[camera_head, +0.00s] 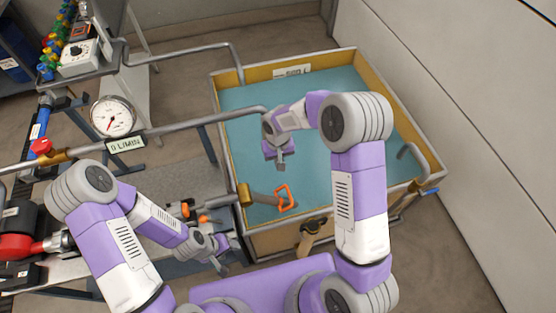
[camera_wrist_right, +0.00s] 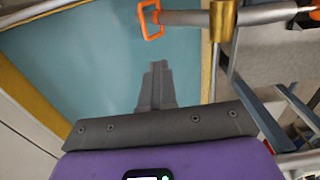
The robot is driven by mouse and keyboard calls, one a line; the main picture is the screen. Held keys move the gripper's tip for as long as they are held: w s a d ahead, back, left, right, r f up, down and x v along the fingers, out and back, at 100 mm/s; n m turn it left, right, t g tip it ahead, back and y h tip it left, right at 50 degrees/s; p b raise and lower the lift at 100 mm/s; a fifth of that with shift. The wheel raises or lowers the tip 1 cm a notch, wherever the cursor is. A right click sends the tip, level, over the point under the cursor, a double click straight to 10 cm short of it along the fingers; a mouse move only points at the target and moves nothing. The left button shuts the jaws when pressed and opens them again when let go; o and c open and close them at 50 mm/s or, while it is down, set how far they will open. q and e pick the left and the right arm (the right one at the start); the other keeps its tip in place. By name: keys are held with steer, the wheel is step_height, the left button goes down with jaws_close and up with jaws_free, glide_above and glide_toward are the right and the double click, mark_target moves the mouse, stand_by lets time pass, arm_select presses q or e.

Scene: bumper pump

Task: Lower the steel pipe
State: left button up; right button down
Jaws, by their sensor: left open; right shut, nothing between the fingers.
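A short steel pipe (camera_head: 264,198) runs from a brass fitting (camera_head: 245,195) on the near left rim of the tank, with an orange loop handle (camera_head: 284,198) at its free end. The pipe shows at the top of the right wrist view (camera_wrist_right: 185,17), with its orange handle (camera_wrist_right: 150,22). My right gripper (camera_head: 281,164) is shut and empty over the tank, apart from the handle and beyond it in the head view. Its closed fingers show in the wrist view (camera_wrist_right: 155,85). My left gripper (camera_head: 222,265) is open, outside the tank near its near left corner, apart from the pipe.
The tank (camera_head: 435,163) has yellow inner walls and a blue floor. Other pipes cross its left side, one with a round gauge (camera_head: 113,117). A wooden-looking handle (camera_head: 308,236) is on the tank's near side. A pale wall (camera_head: 450,90) stands to the right.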

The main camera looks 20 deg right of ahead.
steer(key=c, duration=1.8)
jaws_free()
steer(key=o, duration=0.7)
step_height(320, 180, up, 8)
steer(key=shift+f, duration=0.2)
